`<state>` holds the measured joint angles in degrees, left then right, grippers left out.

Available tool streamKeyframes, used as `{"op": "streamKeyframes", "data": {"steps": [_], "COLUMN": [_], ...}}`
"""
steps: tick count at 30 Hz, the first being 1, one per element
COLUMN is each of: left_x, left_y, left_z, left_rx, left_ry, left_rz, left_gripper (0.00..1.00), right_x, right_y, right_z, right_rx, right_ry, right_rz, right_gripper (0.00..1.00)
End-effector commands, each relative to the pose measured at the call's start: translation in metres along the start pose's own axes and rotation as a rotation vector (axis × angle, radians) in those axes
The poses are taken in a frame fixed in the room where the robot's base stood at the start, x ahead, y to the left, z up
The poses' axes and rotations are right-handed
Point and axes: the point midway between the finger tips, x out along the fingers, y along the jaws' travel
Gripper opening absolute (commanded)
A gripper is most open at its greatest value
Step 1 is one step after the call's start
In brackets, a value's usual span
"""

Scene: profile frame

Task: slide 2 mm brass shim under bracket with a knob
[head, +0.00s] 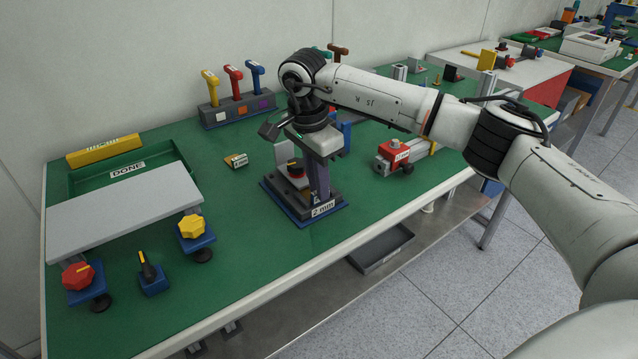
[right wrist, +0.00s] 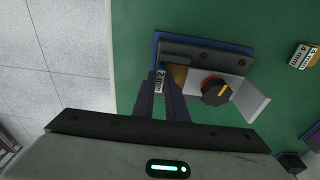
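The bracket (right wrist: 252,101) is a light grey metal piece on a dark base with a blue edge. A black and red knob (right wrist: 215,91) with a yellow pointer sits on it; the knob also shows in the head view (head: 296,169). The 2 mm shim has a brass part (right wrist: 179,74) and a white label, which also shows in the head view (head: 323,209). My right gripper (right wrist: 163,80) is low at the base's near side, its fingers close on both sides of the shim's label. The brass end points at the bracket; how far under it reaches is hidden. My left gripper is not in view.
A 4 mm shim (head: 237,160) lies left of the bracket. A red block fixture (head: 395,153) stands to the right. A colored-handle rack (head: 235,108), a DONE tray (head: 82,181) and a grey raised plate (head: 125,212) with knobs occupy the back and left. The front middle green surface is clear.

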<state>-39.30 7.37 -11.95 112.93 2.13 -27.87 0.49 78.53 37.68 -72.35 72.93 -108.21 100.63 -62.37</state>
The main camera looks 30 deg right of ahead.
Motion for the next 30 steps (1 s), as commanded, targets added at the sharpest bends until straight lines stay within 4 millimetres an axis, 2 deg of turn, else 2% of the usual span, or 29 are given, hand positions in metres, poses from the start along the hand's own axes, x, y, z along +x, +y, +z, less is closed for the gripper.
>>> {"op": "streamKeyframes", "data": {"steps": [1,3,11,14,17,24,30], "left_x": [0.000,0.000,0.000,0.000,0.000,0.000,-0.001], "left_y": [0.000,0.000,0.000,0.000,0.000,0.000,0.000], "left_z": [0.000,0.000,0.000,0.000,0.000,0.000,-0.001], "left_rx": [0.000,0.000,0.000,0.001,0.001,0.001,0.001], "left_ry": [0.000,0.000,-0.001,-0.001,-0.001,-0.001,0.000], "left_rz": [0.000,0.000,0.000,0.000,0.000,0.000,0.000], "left_gripper": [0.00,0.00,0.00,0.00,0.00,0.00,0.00], "right_x": [0.000,0.000,0.000,-0.006,-0.021,-0.069,-0.096], "right_y": [0.000,0.000,0.000,0.000,-0.001,-0.001,0.000], "right_z": [0.000,0.000,0.000,0.000,0.000,0.000,0.000], "right_rx": [0.000,0.000,0.000,0.000,-0.001,0.000,-0.001], "right_ry": [0.000,0.000,0.000,0.000,-0.001,0.000,0.000], "right_rz": [0.000,0.000,0.001,-0.001,-0.004,-0.003,-0.002], "right_gripper": [0.22,0.30,0.30,0.30,0.30,0.30,0.30]}}
